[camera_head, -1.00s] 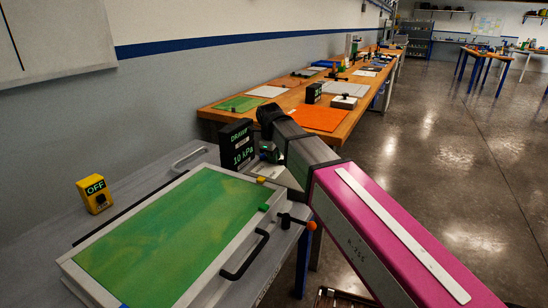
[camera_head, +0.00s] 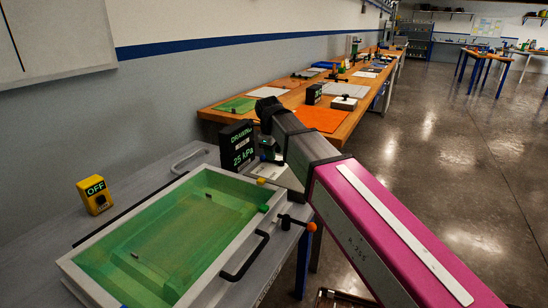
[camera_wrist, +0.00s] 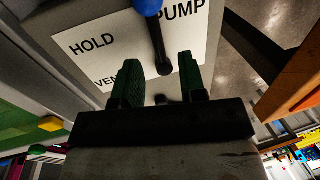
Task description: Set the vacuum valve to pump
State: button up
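In the wrist view, the vacuum valve's white label plate (camera_wrist: 105,52) reads HOLD on the left, PUMP on the upper right and part of a word starting VEN below. The valve's black lever (camera_wrist: 158,42) with a blue ball knob (camera_wrist: 148,6) points up the picture, between HOLD and PUMP and closer to PUMP. My gripper (camera_wrist: 158,72) has its two green-padded fingers apart, one on each side of the lever's lower end in the picture; contact cannot be told. In the head view my arm hides most of the valve. The black gauge (camera_head: 238,147) reads 25 kPa.
A resin bath (camera_head: 228,262) with a green surface and light rim stands at the front left. A yellow box reading OFF (camera_head: 95,194) is at its far left. An orange-ended black lever (camera_head: 311,227) sticks out on its right. A long wooden bench (camera_head: 215,116) stands behind; open floor is right.

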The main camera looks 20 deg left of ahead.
notch_tip(320, 180, up, 8)
jog(key=s, duration=0.1)
jog(key=shift+s+a, duration=0.15)
jog(key=shift+s, duration=0.15)
dwell(0.4)
